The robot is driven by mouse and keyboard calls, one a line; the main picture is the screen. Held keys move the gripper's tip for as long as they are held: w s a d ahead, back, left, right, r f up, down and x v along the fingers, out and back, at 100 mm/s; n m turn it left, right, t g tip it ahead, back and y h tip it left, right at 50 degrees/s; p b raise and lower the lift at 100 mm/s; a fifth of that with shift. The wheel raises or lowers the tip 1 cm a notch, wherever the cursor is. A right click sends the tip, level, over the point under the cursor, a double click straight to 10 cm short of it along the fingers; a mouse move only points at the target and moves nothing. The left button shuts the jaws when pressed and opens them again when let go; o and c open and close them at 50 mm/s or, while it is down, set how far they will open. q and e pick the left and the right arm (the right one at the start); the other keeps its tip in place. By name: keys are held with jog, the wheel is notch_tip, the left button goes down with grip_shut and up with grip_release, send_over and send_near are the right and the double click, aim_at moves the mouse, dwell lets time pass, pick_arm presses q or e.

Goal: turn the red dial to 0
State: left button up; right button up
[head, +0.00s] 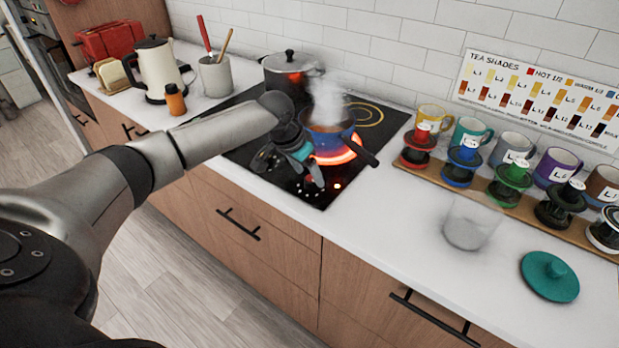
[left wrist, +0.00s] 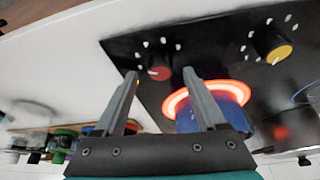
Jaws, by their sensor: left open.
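The red dial (left wrist: 159,73) is on the black cooktop (left wrist: 135,50), with a pale pointer line on its face and white marks around it. The marks are too small to read. My left gripper (left wrist: 162,79) is open; in the left wrist view its two fingers appear on either side of the dial, and I cannot tell if they touch it. In the head view the left gripper (head: 290,168) is over the cooktop's front part, and the dial cannot be clearly made out there. My right gripper is not in view.
A steaming blue pot (head: 328,135) stands on a glowing burner (head: 340,156) close to the gripper, its handle pointing right. A yellow dial (left wrist: 275,48) is further along the cooktop. A dark pot (head: 290,72) stands behind. Mugs, a glass (head: 470,222) and a teal lid (head: 549,276) are right.

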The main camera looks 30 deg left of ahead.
pick_arm(q)
jog(key=shift+x, duration=0.85)
grip_shut()
